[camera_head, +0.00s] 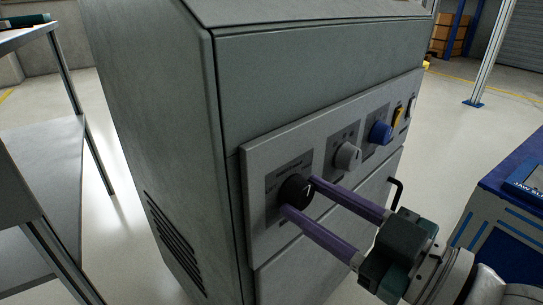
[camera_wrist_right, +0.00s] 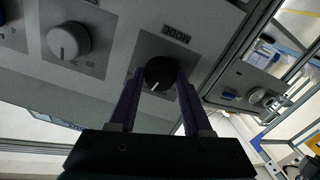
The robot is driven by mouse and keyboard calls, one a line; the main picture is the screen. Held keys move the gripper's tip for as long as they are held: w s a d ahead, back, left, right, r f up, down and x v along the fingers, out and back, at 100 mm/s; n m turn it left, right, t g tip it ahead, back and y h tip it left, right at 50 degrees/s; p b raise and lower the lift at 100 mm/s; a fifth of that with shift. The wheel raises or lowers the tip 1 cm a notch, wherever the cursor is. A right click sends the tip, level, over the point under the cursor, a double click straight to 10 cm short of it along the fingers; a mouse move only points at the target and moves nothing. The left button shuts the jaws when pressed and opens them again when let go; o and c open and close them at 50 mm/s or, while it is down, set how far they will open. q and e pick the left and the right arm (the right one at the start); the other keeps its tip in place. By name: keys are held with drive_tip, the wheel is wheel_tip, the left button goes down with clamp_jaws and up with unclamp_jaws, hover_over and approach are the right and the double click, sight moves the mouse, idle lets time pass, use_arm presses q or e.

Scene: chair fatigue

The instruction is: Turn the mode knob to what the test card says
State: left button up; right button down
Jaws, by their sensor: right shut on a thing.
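The black mode knob (camera_head: 295,190) sits on the leftmost plate of the grey cabinet's control panel (camera_head: 258,165). A white pointer line shows on its face. My right gripper (camera_head: 298,196) is shut on the knob, one purple finger on each side. The right wrist view also shows the knob (camera_wrist_right: 159,71) between the fingertips, below the label "MODE". In that view the pointer line slants to the lower left. The small position labels around the knob are too small or hidden to read. No test card can be made out. My left gripper is out of view.
A metal table (camera_head: 40,150) stands at left, a blue-topped unit (camera_head: 515,175) at right.

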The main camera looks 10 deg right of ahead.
drive_tip(key=shift+m, duration=0.6)
drive_tip(key=shift+c, duration=1.7)
unclamp_jaws()
drive_tip(key=shift+s+d+p, duration=0.2)
drive_tip(key=shift+s+p, duration=0.1)
drive_tip(key=shift+p, duration=0.05)
drive_tip(key=p+v, duration=0.2)
drive_tip(key=v, duration=0.7)
